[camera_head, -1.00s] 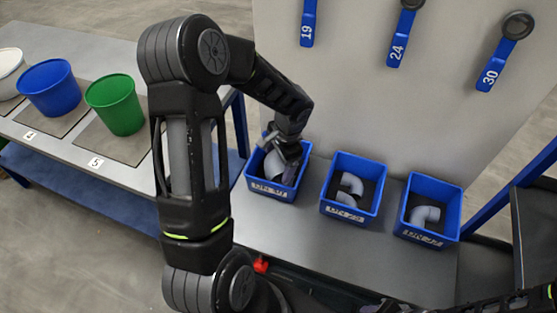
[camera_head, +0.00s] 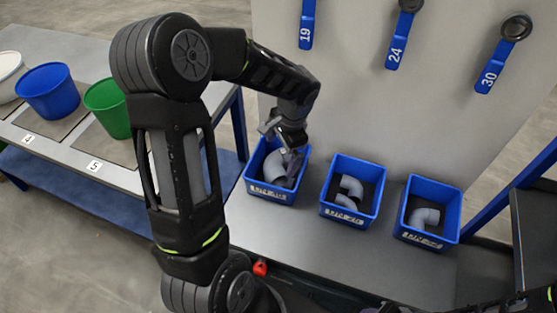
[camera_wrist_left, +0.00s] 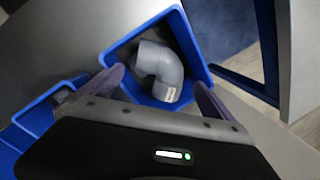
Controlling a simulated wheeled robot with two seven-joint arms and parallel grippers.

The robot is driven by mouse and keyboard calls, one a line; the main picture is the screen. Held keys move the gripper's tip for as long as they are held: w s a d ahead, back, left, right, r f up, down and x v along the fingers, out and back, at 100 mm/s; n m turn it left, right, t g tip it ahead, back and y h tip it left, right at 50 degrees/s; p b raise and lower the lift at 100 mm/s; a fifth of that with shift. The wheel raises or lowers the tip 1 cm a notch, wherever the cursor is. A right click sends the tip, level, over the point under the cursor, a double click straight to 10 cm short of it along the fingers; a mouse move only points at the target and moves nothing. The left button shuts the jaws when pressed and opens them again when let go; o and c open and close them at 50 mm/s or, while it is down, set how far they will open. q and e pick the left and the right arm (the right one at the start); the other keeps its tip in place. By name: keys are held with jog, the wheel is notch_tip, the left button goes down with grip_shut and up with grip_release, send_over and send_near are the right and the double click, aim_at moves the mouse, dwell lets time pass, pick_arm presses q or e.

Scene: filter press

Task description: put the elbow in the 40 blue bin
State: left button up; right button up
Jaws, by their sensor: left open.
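Three small blue bins stand in a row on the grey bench: the left bin (camera_head: 268,192), the middle bin (camera_head: 350,214) and the right bin (camera_head: 430,239). Each holds grey pipe fittings; their label text is too blurred to read. A grey elbow (camera_head: 276,165) lies in the left bin. In the left wrist view this elbow (camera_wrist_left: 160,66) lies between and beyond my fingers, with a small white label at one end. My left gripper (camera_head: 291,160) is open above the left bin, partly hiding its contents. My right gripper is not clearly visible.
A blue bucket (camera_head: 48,92), a green bucket (camera_head: 107,108) and a white bucket (camera_head: 8,75) stand on the left table. Blue tagged handles marked 19, 24 and 30 hang on the grey panel (camera_head: 350,110) behind the bins. Bare bench (camera_head: 290,235) lies before the bins.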

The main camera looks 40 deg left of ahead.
pick_arm(q)
jog(key=r, duration=0.3)
jog(key=d+r, duration=0.1)
jog(key=r, duration=0.1)
jog(key=shift+w+r, duration=0.1)
jog(key=shift+r, duration=0.25)
dwell(0.4)
